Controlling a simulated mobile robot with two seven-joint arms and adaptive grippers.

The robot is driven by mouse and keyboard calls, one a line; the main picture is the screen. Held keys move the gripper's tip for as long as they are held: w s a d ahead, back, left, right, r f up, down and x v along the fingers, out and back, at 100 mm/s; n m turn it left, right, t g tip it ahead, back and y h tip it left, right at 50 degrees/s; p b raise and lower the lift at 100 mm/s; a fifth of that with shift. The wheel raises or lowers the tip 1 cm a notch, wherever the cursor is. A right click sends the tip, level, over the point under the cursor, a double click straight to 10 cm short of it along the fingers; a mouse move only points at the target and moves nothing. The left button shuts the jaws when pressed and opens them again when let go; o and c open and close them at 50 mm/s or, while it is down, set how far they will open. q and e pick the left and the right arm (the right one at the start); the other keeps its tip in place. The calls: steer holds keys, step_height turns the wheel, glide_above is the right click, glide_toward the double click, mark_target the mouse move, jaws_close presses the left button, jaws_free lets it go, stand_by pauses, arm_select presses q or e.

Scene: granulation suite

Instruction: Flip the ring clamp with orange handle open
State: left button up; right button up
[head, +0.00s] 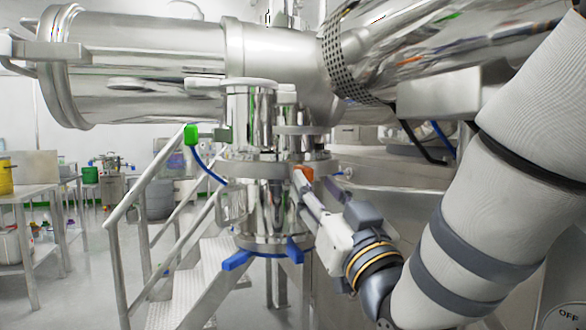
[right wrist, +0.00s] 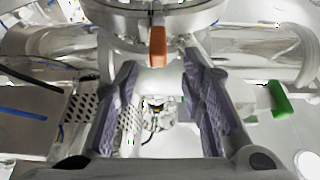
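The orange handle (head: 306,173) sticks out at the right side of the ring clamp (head: 262,167), a metal band around the shiny vertical column below the big steel vessel. In the right wrist view the orange handle (right wrist: 157,47) hangs from the clamp ring (right wrist: 190,17) at the top middle. My right gripper (head: 301,182) is close to the handle. In the right wrist view its two purple-grey fingers (right wrist: 161,56) are spread apart, one on each side of the handle, with visible gaps. My left gripper is not in view.
Blue handles (head: 238,260) sit at a lower flange of the column. A green handle (head: 191,134) is up to the left. Metal steps with a railing (head: 150,170) stand left of the column. A steel cabinet (head: 385,205) stands behind my right arm.

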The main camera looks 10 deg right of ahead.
mark_target(309, 178)
steer(key=x, duration=0.7)
steer(key=shift+w+d+f, duration=0.15)
steer(key=shift+f, duration=0.1)
jaws_close()
